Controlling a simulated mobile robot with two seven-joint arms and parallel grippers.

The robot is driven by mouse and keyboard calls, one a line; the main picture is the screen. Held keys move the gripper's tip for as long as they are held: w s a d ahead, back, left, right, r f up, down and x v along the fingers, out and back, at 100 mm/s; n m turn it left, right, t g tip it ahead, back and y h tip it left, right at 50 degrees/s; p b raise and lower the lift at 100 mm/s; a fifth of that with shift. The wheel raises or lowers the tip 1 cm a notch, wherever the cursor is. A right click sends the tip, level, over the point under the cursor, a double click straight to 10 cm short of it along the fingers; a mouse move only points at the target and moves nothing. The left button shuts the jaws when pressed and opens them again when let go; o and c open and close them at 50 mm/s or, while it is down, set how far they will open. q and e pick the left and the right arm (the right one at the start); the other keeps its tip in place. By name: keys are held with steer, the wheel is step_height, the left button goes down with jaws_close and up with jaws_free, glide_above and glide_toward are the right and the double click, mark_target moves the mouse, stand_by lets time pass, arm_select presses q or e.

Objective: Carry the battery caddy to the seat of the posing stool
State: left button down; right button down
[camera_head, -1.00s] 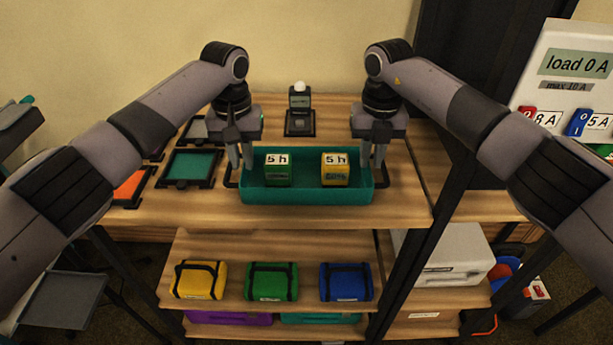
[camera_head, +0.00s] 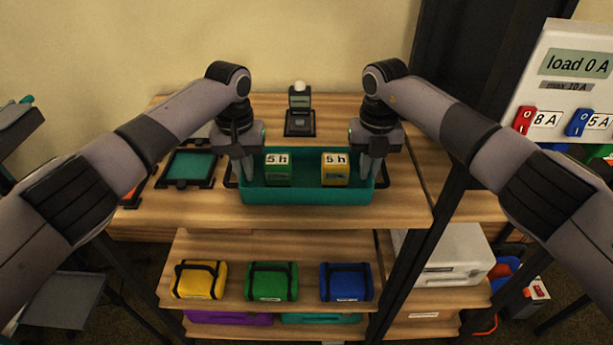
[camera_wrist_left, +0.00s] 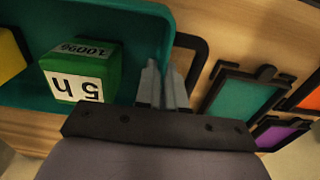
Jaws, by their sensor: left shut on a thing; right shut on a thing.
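The battery caddy (camera_head: 306,197) is a teal open box with black end handles, on the wooden bench top. It holds a green battery block (camera_head: 278,172) and a yellow one (camera_head: 335,172), both marked "5 h". My left gripper (camera_head: 248,170) is shut on its left end and my right gripper (camera_head: 368,168) on its right end. In the left wrist view, the left fingers (camera_wrist_left: 163,85) are at the caddy's end wall (camera_wrist_left: 150,28), beside the black handle (camera_wrist_left: 196,55). A grey flat surface (camera_head: 64,300) is low at left; I cannot tell whether it is the posing stool's seat.
Teal framed pad (camera_head: 190,166) lies left of the caddy. A small black stand with a white ball (camera_head: 299,108) is behind it. Yellow, green and blue bags (camera_head: 268,281) sit on the shelf below. A dark post (camera_head: 432,210) and labelled panel (camera_head: 570,90) are at right.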

arm_select(q)
steer(key=shift+r, duration=0.2)
arm_select(e)
steer(key=shift+r, duration=0.2)
